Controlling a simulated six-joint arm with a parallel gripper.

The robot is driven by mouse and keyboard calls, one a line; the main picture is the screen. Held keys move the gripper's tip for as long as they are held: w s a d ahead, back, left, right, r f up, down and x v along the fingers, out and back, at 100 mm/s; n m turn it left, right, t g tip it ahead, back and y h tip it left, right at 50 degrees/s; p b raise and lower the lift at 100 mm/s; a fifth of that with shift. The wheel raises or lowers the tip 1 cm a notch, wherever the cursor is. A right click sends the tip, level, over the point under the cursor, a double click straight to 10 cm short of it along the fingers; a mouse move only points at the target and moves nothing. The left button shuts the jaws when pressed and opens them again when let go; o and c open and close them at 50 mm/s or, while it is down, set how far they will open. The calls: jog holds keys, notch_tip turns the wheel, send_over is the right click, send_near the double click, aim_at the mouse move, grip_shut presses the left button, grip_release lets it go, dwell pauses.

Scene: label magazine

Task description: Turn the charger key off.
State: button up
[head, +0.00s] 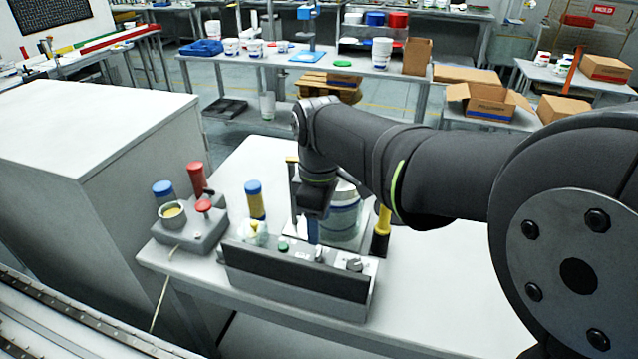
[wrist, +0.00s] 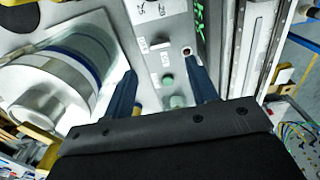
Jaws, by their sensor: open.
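A control box (head: 295,278) with a dark front stands on the white table. My gripper (head: 312,238) is open and empty above the box's back edge. In the wrist view my gripper (wrist: 163,72) has its two blue fingers apart over the grey panel (wrist: 150,100). I cannot tell which way any key is turned.
A white tub (head: 345,215) stands behind the box, close to my gripper. A yellow-and-black post (head: 381,232) is to its right. A grey base with a red button (head: 203,206) and a blue-capped cylinder (head: 254,198) stand left. The table's right side is clear.

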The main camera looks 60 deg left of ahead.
notch_tip(320, 180, up, 10)
send_over(319, 251)
jog(key=shift+f, duration=0.1)
jog(key=shift+f, duration=0.1)
dwell(0.5)
notch_tip(319, 251, down, 17)
jog(key=shift+f, duration=0.2)
dwell(0.4)
jog(key=shift+r, duration=0.1)
